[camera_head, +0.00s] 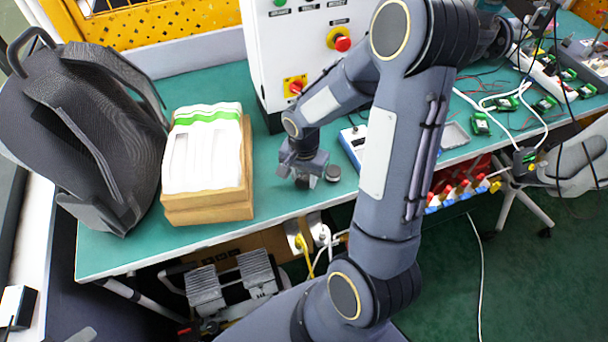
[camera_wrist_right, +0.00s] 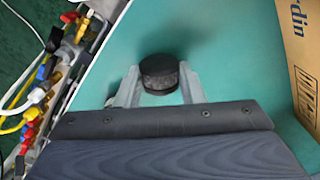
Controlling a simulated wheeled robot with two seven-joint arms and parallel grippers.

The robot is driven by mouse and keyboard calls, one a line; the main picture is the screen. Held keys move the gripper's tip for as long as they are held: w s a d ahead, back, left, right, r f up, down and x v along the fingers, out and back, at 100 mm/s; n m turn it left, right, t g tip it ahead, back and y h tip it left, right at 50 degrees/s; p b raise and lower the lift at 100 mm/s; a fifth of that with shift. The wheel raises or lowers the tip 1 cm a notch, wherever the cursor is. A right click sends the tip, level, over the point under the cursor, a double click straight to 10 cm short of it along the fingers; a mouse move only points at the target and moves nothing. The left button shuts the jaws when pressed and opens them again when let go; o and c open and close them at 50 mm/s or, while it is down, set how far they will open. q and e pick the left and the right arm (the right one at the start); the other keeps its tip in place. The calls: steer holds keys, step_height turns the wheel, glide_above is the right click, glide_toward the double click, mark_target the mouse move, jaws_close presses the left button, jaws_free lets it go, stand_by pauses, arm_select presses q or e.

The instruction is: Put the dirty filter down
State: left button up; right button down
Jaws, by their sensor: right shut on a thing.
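My right gripper (camera_head: 304,173) is low over the green bench top, in front of the white control box. In the right wrist view, a dark round filter (camera_wrist_right: 159,72) sits between its two fingers (camera_wrist_right: 155,90), and the gripper is shut on it. In the head view the held filter is mostly hidden by the gripper. I cannot tell whether it touches the bench. My left gripper is not in view.
A cardboard box with white packs (camera_head: 207,160) and a grey backpack (camera_head: 80,130) stand to the left. The white control box (camera_head: 285,50) is behind. A blue-and-white device (camera_head: 352,142) lies to the right, partly behind my arm. The bench's front edge is close.

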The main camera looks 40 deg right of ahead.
mark_target(304, 176)
steer(key=shift+f, duration=0.2)
steer(key=c, duration=0.9)
jaws_free()
steer(key=shift+c, duration=0.2)
step_height(304, 176, up, 11)
steer(key=s+a+r+n+t+y, duration=0.3)
steer(key=s+a+r+n+t, duration=0.2)
steer(key=s+a+n, duration=0.5)
steer(key=shift+s+a+r+n+t+y, duration=0.25)
steer(key=shift+s+r+n+y, duration=0.2)
steer(key=shift+s+r, duration=1.1)
steer(key=shift+s+f, duration=0.15)
steer(key=shift+f, duration=0.05)
